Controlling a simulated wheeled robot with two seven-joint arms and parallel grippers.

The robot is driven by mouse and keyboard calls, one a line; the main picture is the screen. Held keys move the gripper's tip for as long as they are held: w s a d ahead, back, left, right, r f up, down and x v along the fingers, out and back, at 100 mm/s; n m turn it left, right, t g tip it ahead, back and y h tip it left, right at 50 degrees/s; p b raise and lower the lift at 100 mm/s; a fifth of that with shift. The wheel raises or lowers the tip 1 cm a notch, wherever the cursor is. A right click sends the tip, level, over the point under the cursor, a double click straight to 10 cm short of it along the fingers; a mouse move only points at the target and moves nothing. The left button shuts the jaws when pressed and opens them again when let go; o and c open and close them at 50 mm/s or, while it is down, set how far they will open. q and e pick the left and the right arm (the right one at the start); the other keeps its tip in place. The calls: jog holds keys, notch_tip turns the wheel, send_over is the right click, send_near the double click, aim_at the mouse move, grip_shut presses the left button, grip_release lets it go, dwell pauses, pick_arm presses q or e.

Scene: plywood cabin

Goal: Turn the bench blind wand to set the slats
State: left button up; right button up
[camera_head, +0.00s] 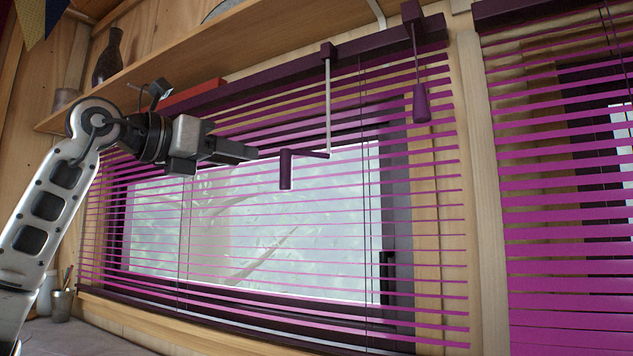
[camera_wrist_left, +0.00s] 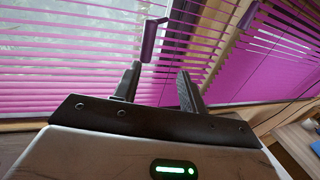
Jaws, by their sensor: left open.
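The blind wand is a pale thin rod (camera_head: 328,105) hanging from the purple headrail, with a purple crank handle (camera_head: 286,170) at its lower end. The crank arm points left and its grip hangs down. The purple slats (camera_head: 430,235) stand open, with the bright window showing between them. My left gripper (camera_head: 254,153) is left of the crank grip, apart from it. In the left wrist view my left gripper (camera_wrist_left: 158,85) is open and empty, and the grip (camera_wrist_left: 149,42) shows ahead, just beyond the fingertips. My right gripper is not in view.
A purple cord pull (camera_head: 421,103) hangs right of the wand. A second purple blind (camera_head: 570,220) covers the window at right. A wooden shelf (camera_head: 230,42) with a dark vase (camera_head: 108,58) and red object runs above my arm. A cup (camera_head: 62,305) stands at lower left.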

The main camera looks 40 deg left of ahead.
aim_at(281, 164)
pick_arm(q)
jog(key=w+y+p, duration=0.1)
jog(key=w+p, duration=0.2)
jog(key=w, duration=1.1)
jog(key=shift+w+r+n, duration=0.3)
jog(key=shift+w, duration=0.1)
jog(key=shift+a, duration=0.1)
jog(key=shift+c, duration=0.3)
grip_shut()
